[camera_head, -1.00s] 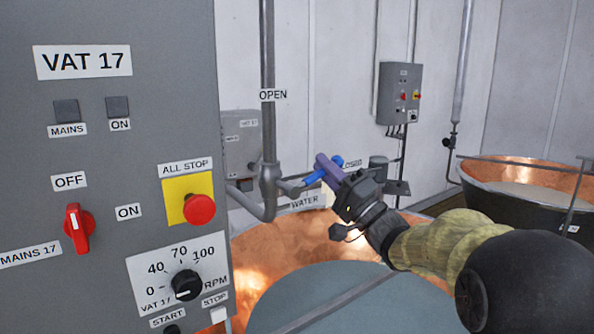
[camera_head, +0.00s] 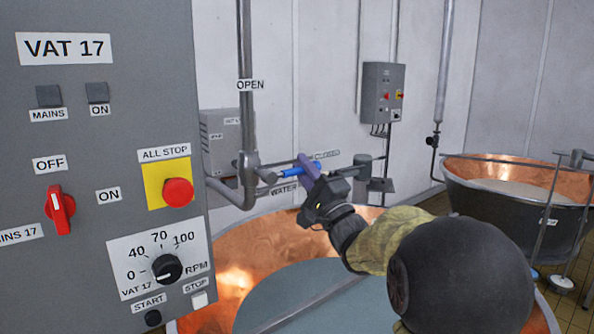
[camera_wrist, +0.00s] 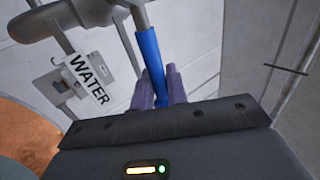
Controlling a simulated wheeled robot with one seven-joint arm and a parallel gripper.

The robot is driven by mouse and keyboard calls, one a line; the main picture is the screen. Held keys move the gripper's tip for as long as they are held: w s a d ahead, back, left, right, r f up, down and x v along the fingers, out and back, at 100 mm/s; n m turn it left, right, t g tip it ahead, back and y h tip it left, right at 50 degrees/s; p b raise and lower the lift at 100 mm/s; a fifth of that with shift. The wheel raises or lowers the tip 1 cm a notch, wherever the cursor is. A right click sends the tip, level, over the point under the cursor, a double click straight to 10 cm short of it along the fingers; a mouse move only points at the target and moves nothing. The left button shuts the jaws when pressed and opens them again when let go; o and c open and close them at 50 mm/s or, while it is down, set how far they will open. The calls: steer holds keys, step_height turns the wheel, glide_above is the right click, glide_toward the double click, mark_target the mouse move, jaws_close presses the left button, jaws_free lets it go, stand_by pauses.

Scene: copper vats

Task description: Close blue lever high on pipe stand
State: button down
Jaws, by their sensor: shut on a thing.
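The blue lever (camera_head: 288,173) sits on the grey pipe stand (camera_head: 246,120) behind the VAT 17 panel. In the head view it points right from the valve, roughly level, with its end at my gripper. My gripper (camera_head: 308,168), with purple fingers, is shut on the lever. In the wrist view the blue lever (camera_wrist: 149,62) runs down between the two purple fingers (camera_wrist: 160,90). The OPEN label (camera_head: 251,85) is on the upright pipe above. The CLOSED label (camera_head: 327,154) is right of the lever, partly hidden by my gripper. The WATER label (camera_head: 284,189) is just below.
The VAT 17 control panel (camera_head: 90,130) fills the left side, with a red stop button (camera_head: 178,192). A copper vat (camera_head: 240,270) lies below my arm. Another copper vat (camera_head: 520,190) stands at the right. A grey box (camera_head: 382,92) hangs on the back wall.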

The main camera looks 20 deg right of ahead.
steer(key=shift+d+f, duration=0.1)
steer(key=shift+f, duration=0.05)
steer(key=c, duration=1.5)
jaws_free()
steer(key=shift+o, duration=0.2)
steer(key=b+v, duration=0.8)
steer(key=v, duration=0.9)
steer(key=shift+s+d, duration=0.1)
